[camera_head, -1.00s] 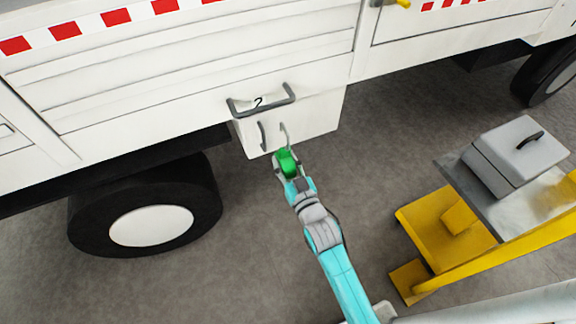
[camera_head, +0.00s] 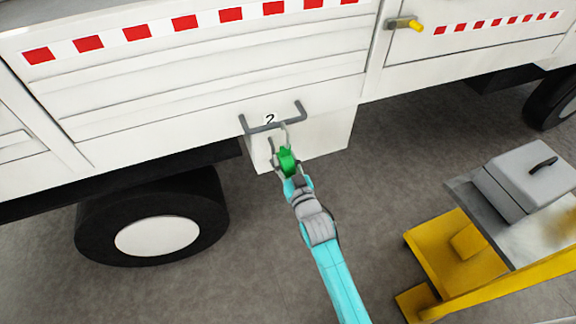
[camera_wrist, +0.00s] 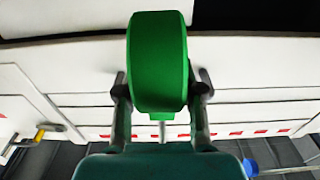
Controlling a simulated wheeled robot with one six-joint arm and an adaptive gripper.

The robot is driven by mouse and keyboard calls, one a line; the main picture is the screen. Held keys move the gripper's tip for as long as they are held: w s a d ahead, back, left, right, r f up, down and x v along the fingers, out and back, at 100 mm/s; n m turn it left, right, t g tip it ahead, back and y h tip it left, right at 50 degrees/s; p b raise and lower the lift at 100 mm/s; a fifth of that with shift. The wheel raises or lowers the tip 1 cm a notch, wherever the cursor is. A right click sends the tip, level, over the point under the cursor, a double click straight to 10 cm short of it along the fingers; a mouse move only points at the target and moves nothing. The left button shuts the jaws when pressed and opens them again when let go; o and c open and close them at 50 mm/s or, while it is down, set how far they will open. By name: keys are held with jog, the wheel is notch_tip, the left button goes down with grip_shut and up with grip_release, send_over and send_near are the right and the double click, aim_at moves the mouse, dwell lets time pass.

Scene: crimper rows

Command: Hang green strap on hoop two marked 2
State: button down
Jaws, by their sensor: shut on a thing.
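The green strap (camera_head: 287,160) is in my gripper (camera_head: 287,168), which is shut on it. In the wrist view the strap (camera_wrist: 158,60) is a thick rounded green band between the two dark fingers of my gripper (camera_wrist: 162,92). The hoop marked 2 (camera_head: 273,127) is a grey bar with bent ends on the white vehicle side, with a white "2" label (camera_head: 270,119) by it. In the head view the strap shows just below the hoop; I cannot tell whether they touch. Thin grey bars show between them; whose they are is unclear. I cannot make out the hoop in the wrist view.
A white box (camera_head: 325,140) sits under the vehicle side behind the gripper. A black wheel (camera_head: 155,225) is at left. A yellow frame (camera_head: 440,240) with a grey case (camera_head: 525,175) stands at right. Grey floor (camera_head: 385,180) between them is open.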

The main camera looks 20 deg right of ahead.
jog(key=w+f, duration=0.2)
jog(key=w, duration=0.4)
jog(key=shift+f, duration=0.3)
dwell(0.6)
jog(key=c, duration=0.7)
grip_release()
jog(key=shift+o, duration=0.2)
jog(key=shift+f, duration=0.1)
jog(key=shift+s, duration=0.1)
jog(key=s, duration=1.1)
jog(key=shift+s+f, duration=0.15)
jog(key=shift+s, duration=0.25)
